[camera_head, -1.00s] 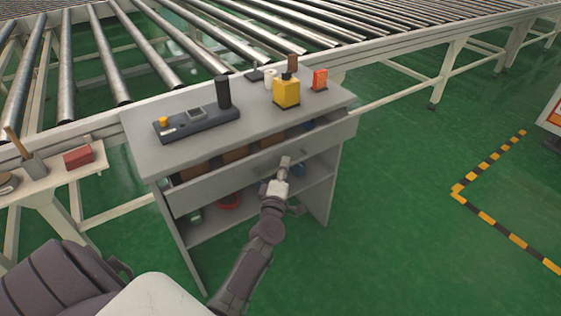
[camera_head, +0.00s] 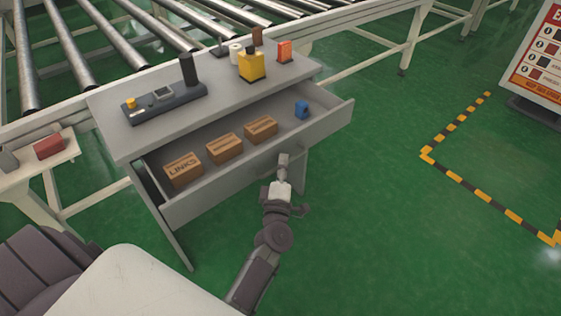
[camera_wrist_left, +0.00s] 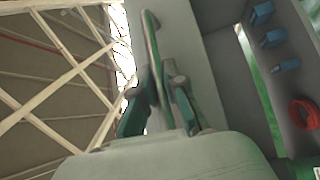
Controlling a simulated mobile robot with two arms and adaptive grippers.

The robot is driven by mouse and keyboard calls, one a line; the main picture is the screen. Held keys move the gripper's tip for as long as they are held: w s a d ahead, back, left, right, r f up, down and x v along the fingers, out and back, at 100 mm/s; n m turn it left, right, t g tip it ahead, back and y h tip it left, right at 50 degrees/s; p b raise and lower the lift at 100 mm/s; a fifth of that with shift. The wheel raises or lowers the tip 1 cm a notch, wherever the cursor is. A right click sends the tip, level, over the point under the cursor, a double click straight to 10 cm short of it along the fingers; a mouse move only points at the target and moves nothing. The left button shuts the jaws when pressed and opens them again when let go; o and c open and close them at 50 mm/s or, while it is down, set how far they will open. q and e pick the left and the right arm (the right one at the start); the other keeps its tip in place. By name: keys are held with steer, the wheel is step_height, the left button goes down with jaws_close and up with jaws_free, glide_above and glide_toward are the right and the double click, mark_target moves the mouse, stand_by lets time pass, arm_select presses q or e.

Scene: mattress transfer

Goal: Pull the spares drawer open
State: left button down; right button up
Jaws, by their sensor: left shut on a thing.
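The spares drawer (camera_head: 215,191) of the grey cabinet stands wide open in the head view. Inside it are three brown boxes, the nearest marked LINKS (camera_head: 183,170), and a small blue part (camera_head: 302,109) at the right end. My left gripper (camera_head: 283,163) is at the drawer's front panel, right of its middle, shut on the drawer handle. In the left wrist view, the handle (camera_wrist_left: 152,40) is a curved bar running between the fingers of the gripper (camera_wrist_left: 160,105). The fingers hide part of the handle.
A roller conveyor (camera_head: 150,50) runs behind. A side table with a red block (camera_head: 48,146) stands left.

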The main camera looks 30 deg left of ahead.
arm_select(q)
steer(key=c, duration=1.2)
jaws_free()
steer(key=shift+s, duration=0.1)
steer(key=v, duration=1.2)
